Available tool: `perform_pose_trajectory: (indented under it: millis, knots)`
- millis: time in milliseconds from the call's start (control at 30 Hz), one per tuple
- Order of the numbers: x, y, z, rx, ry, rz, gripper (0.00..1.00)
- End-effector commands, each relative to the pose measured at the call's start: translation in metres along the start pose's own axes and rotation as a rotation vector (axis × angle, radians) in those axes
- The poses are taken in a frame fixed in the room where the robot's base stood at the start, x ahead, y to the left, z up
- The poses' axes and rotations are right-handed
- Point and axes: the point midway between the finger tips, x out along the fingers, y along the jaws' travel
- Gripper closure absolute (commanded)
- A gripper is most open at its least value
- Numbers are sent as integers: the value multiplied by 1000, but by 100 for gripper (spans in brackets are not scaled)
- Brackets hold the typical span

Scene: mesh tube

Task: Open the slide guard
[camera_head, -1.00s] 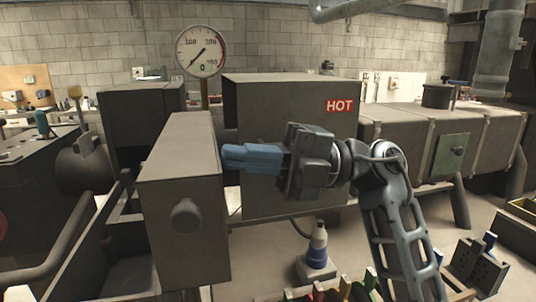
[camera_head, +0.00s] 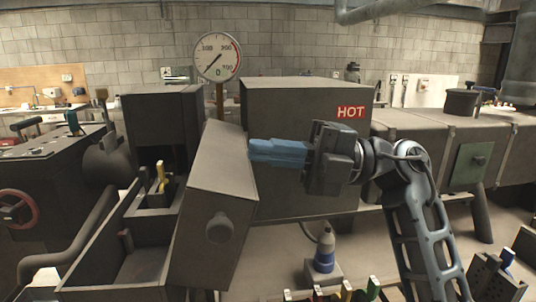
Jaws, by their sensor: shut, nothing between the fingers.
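The guard seems to be the grey box-shaped cover (camera_head: 208,205) with a round knob (camera_head: 220,228) on its front, left of centre. It stands tilted, its top leaning to the right. My gripper (camera_head: 252,151) points left with its blue fingers shut and empty. The fingertips are at the upper right edge of the cover; I cannot tell whether they touch it. The cover's far side is hidden.
An open trough (camera_head: 135,265) lies left of the cover, with a yellow-handled item (camera_head: 161,176) behind it. A large box marked HOT (camera_head: 300,105) stands behind my gripper. A dial gauge (camera_head: 217,57) rises behind.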

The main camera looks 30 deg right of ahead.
Motion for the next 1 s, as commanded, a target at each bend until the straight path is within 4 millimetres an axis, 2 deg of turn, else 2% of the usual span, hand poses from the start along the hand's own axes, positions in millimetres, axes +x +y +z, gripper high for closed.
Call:
perform_pose_trajectory:
  millis: [33, 400, 533, 733, 1000]
  knots:
    - [-10, 0, 1, -4, -6, 0, 100]
    - [-67, 16, 0, -4, -7, -1, 100]
    - [-83, 21, 0, -3, -5, -1, 100]
    - [-93, 25, -1, -2, -2, 0, 100]
    - [-90, 20, -5, 7, 5, 34, 100]
